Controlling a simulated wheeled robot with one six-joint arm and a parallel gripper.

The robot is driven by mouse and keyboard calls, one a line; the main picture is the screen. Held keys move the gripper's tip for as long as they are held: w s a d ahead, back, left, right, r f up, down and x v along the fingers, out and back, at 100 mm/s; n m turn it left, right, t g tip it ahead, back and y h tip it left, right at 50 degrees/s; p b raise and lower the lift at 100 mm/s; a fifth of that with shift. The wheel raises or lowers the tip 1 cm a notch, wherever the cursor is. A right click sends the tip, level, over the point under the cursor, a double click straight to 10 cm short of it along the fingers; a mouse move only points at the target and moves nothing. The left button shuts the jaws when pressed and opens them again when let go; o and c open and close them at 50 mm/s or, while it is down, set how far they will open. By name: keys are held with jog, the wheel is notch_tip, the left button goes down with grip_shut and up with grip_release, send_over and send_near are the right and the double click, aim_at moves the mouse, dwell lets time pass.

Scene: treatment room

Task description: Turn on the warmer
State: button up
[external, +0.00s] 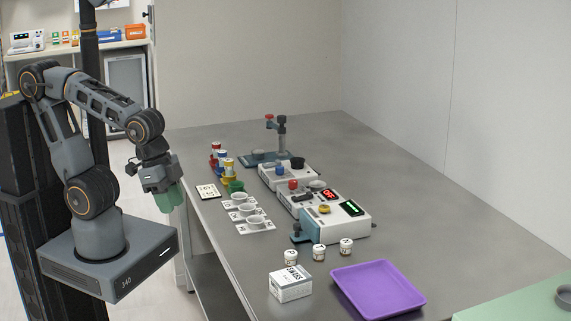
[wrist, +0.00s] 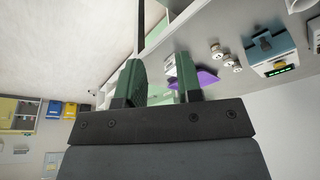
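A row of white bench devices stands on the grey table. The middle device (external: 300,201) has a red knob (external: 293,184) and a lit red display (external: 329,194) that seems to read OFF. The front device (external: 345,222) has a yellow knob (external: 324,209) and a lit green display (external: 351,208). A further device (external: 285,178) with a blue knob stands behind. I cannot tell from labels which is the warmer. My gripper (external: 168,197) hangs left of the table, away from the devices. In the wrist view its green fingers (wrist: 160,72) are apart, with nothing between them.
White cups on cards (external: 246,212), coloured-capped tubes (external: 222,160) and a small sign (external: 208,191) lie left of the devices. Small jars (external: 319,252), a white box (external: 290,284) and a purple tray (external: 378,289) are in front.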

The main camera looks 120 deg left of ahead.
jog(key=a+f, duration=0.1)
jog(key=w+a+n, duration=0.1)
jog(key=a, duration=0.1)
jog(key=w+a+f+n+g+b, duration=0.1)
jog(key=a, duration=0.1)
jog(key=shift+f, duration=0.35)
jog(key=shift+c, duration=1.4)
jog(key=w+a, duration=0.1)
jog(key=a, duration=0.1)
jog(key=w+a+n+b, duration=0.1)
jog(key=a, duration=0.2)
jog(key=w+a+n, duration=0.1)
jog(key=w+a, duration=0.1)
jog(key=a, duration=0.1)
jog(key=shift+f+g+y, duration=0.25)
jog(key=shift+g+y, duration=0.05)
grip_shut()
jog(key=w+a+r+n, duration=0.1)
jog(key=w+a, duration=0.1)
jog(key=a, duration=0.7)
jog(key=w+a+r+n+y+b, duration=0.1)
jog(key=w+a+r, duration=0.1)
jog(key=a, duration=0.7)
jog(key=w+a+r+n+t+y+b, duration=0.1)
jog(key=w+a+r+n, duration=0.1)
jog(key=a, duration=0.8)
jog(key=shift+w, duration=0.25)
jog(key=shift+r, duration=0.1)
